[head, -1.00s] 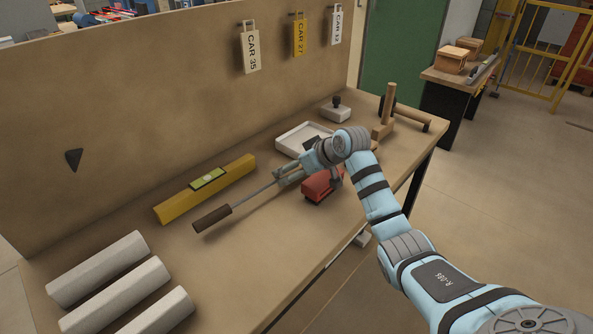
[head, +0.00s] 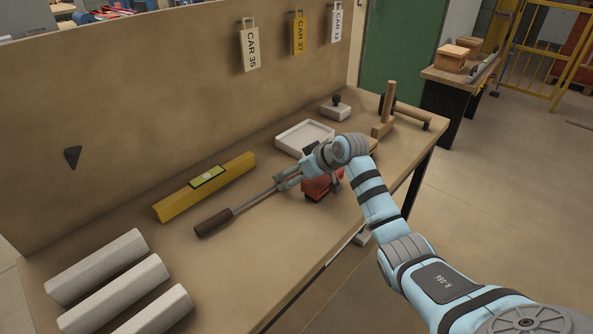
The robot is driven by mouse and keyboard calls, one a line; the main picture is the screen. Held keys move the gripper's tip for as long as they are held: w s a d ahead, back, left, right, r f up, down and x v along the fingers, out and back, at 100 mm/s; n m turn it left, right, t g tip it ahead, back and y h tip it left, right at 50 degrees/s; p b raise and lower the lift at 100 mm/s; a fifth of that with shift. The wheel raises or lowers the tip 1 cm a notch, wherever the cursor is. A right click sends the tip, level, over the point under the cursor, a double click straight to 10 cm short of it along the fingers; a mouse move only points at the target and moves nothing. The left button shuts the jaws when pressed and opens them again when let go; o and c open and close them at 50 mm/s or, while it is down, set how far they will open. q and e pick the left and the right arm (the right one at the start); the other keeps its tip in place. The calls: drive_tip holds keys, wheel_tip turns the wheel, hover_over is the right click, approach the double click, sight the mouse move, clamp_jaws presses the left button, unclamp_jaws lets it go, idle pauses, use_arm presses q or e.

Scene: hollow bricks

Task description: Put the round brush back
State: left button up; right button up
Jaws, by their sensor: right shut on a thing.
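The round brush shows as a thin metal rod (head: 255,198) with a dark brown cylindrical end (head: 214,222) pointing to the lower left. My right gripper (head: 286,181) is shut on the upper right end of the rod, with the brush slanting low over the bench. I cannot tell whether the brown end touches the bench top. The brush's far end is hidden by the gripper and wrist. My left gripper is not in view.
A yellow spirit level (head: 205,188) lies behind the brush. Several grey bricks (head: 97,265) lie at the lower left. A red block (head: 318,188), white tray (head: 290,140) and wooden stand (head: 384,127) are near my wrist. A backboard (head: 140,110) closes the rear.

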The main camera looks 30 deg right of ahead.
drive_tip(key=o, duration=0.7)
drive_tip(key=shift+o, duration=0.2)
drive_tip(key=v, duration=1.2)
drive_tip(key=shift+s, duration=0.15)
drive_tip(key=shift+a, duration=0.1)
